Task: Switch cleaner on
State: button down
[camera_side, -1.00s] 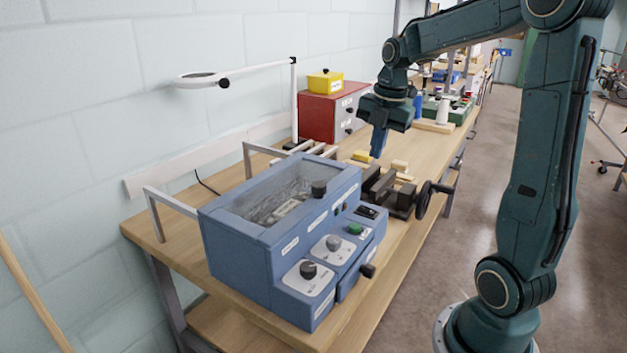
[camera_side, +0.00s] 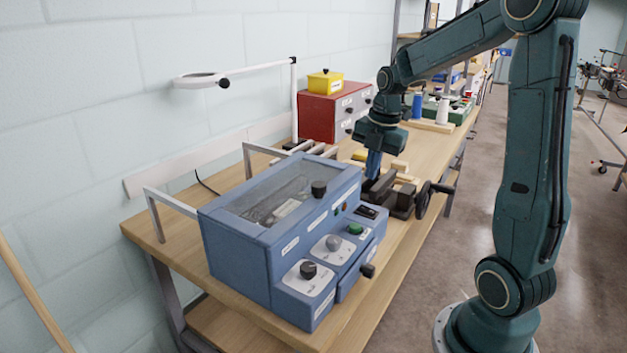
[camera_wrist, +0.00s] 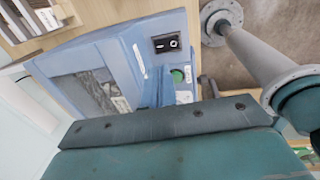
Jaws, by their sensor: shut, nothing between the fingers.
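The cleaner is a blue box (camera_side: 240,250) with a clear lid window on the front part of the bench. Its black rocker switch (camera_side: 367,211) sits at the right end of the control side; it also shows in the wrist view (camera_wrist: 166,43) with white marks. Which way the rocker is tipped is too small to tell. A green button (camera_side: 355,229) is just below it, seen in the wrist view too (camera_wrist: 178,76). My gripper (camera_side: 372,177) is shut and empty, pointing down behind the switch, near the vise. It seems apart from the switch.
A dark vise (camera_side: 398,196) with a handwheel stands right behind the cleaner. Knobs (camera_side: 308,270) stick out of the cleaner's front. A lamp arm (camera_side: 255,69) and a red drawer box (camera_side: 325,112) stand farther back. The space above the cleaner is free.

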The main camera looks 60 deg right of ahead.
aim_at(363, 208)
jog(key=f, duration=0.5)
jog(key=w+f, duration=0.1)
jog(key=f, duration=0.2)
jog(key=shift+w+f, duration=0.1)
jog(key=shift+f, duration=0.2)
jog(key=shift+w+f+g, duration=0.1)
jog(key=shift+f+g, duration=0.1)
jog(key=shift+g, duration=0.1)
jog(key=shift+s+r, duration=0.15)
jog(key=shift+s, duration=0.65)
jog(key=shift+r, duration=0.1)
